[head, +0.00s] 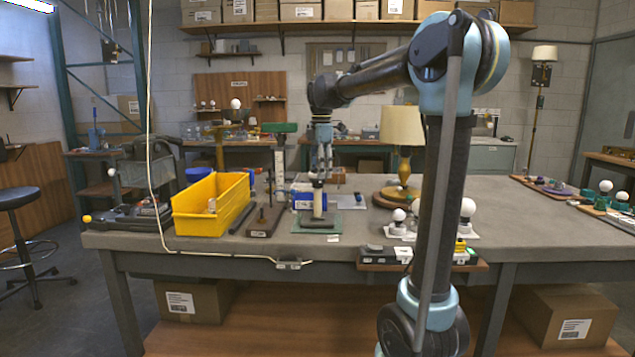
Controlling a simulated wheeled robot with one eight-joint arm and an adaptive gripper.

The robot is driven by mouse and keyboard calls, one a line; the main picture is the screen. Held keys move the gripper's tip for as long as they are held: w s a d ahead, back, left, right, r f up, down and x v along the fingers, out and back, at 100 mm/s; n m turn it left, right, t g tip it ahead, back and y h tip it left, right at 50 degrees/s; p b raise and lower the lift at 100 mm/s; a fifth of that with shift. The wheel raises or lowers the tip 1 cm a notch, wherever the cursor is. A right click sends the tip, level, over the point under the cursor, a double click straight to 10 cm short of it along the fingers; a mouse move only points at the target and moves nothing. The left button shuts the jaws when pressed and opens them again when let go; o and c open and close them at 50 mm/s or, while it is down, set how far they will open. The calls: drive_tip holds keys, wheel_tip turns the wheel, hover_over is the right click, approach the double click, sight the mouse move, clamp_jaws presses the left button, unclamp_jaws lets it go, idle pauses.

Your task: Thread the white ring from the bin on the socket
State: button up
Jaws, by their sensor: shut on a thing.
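My gripper (320,172) points straight down over the middle of the bench. It is shut on a small white piece, which I take to be the white ring (318,184). The ring sits at the top of a pale upright post, which I take to be the socket (318,203), on a dark base (318,222). At this size I cannot tell whether the ring is around the post or just above it. The yellow bin (200,222) stands to the left, with a small pale part inside; most of its floor is hidden by its walls.
A dark stand with a green top (279,128) rises just left of the socket, and a blue cylinder (303,201) lies close by. A lamp with a cream shade (402,126) stands to the right. White bulbs (467,208) stand near the front edge.

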drive_tip(key=m, duration=0.3)
drive_tip(key=shift+s+f+m, duration=0.15)
drive_tip(key=shift+s+m, duration=0.1)
drive_tip(key=shift+m, duration=0.15)
drive_tip(key=shift+s+m, duration=0.15)
drive_tip(key=shift+m, duration=1.25)
drive_tip(key=shift+s+m, duration=0.1)
drive_tip(key=shift+m, duration=0.7)
drive_tip(key=m, duration=0.5)
drive_tip(key=shift+s+a, duration=0.15)
drive_tip(key=shift+s, duration=0.05)
drive_tip(key=m, duration=0.4)
drive_tip(key=shift+a+f, duration=0.1)
drive_tip(key=shift+a, duration=0.1)
drive_tip(key=shift+s+a+m, duration=0.1)
drive_tip(key=shift+a+m, duration=0.05)
drive_tip(key=shift+m, duration=1.45)
